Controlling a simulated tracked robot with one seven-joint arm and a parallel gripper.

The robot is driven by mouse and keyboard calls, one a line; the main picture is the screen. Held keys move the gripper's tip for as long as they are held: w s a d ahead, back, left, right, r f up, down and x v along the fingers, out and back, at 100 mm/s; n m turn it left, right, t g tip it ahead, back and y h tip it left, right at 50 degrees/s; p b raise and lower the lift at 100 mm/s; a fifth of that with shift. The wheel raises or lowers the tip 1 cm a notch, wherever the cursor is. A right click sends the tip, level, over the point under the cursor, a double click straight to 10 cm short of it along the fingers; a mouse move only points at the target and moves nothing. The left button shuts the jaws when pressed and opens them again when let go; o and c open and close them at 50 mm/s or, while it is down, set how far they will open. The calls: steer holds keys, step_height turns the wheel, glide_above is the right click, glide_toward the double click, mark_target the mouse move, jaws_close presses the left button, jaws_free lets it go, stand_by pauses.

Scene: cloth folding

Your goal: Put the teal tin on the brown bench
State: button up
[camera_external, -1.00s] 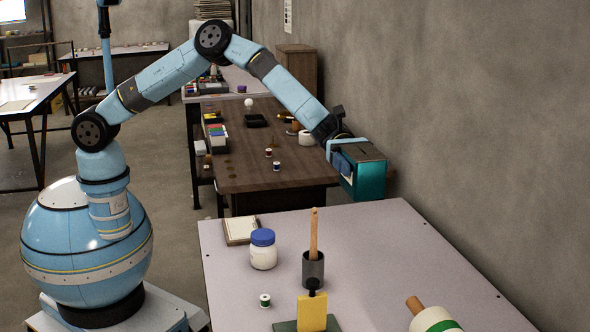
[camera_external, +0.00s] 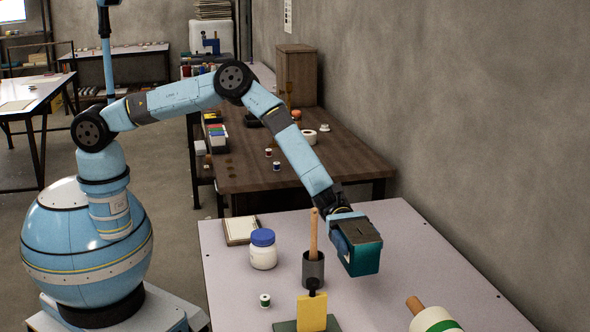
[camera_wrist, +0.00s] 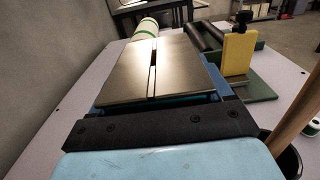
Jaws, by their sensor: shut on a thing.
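The teal tin (camera_external: 362,260) is a box with teal sides and a dark brownish lid with a slot. My gripper (camera_external: 345,236) is shut on it and holds it over the pale table, right of the dark cup with the wooden handle. In the wrist view the tin's lid (camera_wrist: 155,72) fills the middle, in front of the gripper's black bar (camera_wrist: 160,127). I cannot tell whether the tin touches the table. The brown bench (camera_external: 245,178) stands behind the pale table, with dark wood top and spools on it.
On the pale table (camera_external: 400,230) stand a blue-lidded jar (camera_external: 263,250), a notepad (camera_external: 241,230), the dark cup (camera_external: 313,270), a spool (camera_external: 265,300), a yellow block on a green base (camera_external: 312,313) and a green-banded roll (camera_external: 435,321). The bench's near part has bare room. A wall runs along the right.

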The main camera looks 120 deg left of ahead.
steer(key=shift+f, duration=3.85)
steer(key=o, duration=1.2)
steer(key=shift+f, duration=0.1)
steer(key=v, duration=1.2)
